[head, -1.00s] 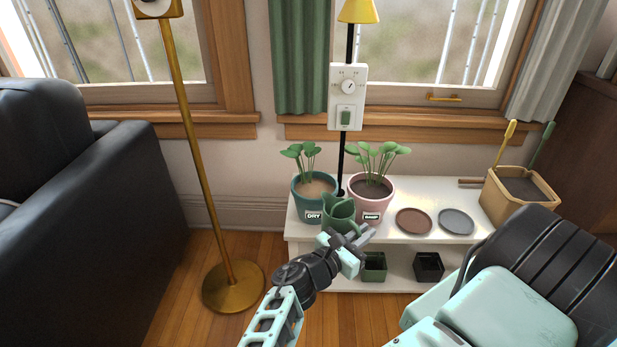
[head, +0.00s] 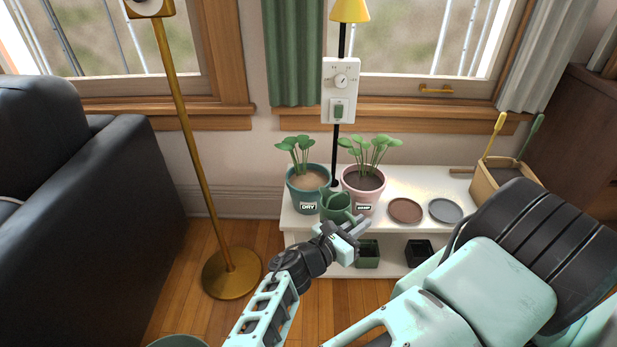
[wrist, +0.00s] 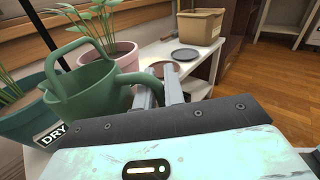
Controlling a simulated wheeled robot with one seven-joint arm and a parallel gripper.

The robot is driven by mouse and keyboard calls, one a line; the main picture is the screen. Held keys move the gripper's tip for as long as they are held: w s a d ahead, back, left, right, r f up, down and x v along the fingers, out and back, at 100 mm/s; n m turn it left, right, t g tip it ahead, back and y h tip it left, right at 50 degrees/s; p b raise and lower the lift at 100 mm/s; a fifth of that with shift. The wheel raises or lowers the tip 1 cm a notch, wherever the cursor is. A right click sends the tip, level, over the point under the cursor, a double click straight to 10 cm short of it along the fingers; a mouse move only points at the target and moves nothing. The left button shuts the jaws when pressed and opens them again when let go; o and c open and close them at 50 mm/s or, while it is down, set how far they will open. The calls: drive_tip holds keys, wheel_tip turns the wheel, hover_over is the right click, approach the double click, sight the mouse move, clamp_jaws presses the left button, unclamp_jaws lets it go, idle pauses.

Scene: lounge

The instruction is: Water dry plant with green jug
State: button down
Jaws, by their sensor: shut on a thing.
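The green jug (head: 336,207) is in front of the two potted plants in the head view. It also shows in the wrist view (wrist: 92,92), where my gripper (wrist: 160,92) is shut on its handle at the right. In the head view my gripper (head: 352,229) is at the jug's right side. The dry plant's teal pot (head: 303,194), labelled DRY, stands on the white shelf, with pale soil and green leaves. The jug stands close in front of it, tilt hard to judge. The pink pot (head: 364,186) with darker soil stands to its right, labelled DAMP.
On the white shelf (head: 435,187) lie a brown saucer (head: 405,210) and a grey saucer (head: 446,210). A tan box (head: 500,187) with tools stands at the right end. A brass lamp stand (head: 181,120) and black sofa (head: 70,220) are to the left.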

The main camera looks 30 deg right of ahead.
drive_tip(key=w+r+n+p, duration=0.5)
drive_tip(key=w+r+p, duration=0.1)
drive_tip(key=r, duration=0.4)
drive_tip(key=shift+w+r+n+g+y, duration=0.3)
drive_tip(key=shift+w+r+n+g, duration=0.1)
drive_tip(key=shift+w, duration=0.05)
drive_tip(key=shift+w+d+r+n, duration=0.15)
drive_tip(key=shift+w+r+n, duration=0.05)
drive_tip(key=shift+w+n, duration=0.5)
drive_tip(key=shift+w+r+p, duration=0.15)
drive_tip(key=shift+p, duration=0.45)
drive_tip(key=shift+s, duration=0.3)
drive_tip(key=shift+w+n+p, duration=0.2)
drive_tip(key=shift+n+p, duration=0.3)
drive_tip(key=shift+p, duration=0.15)
idle(1.6)
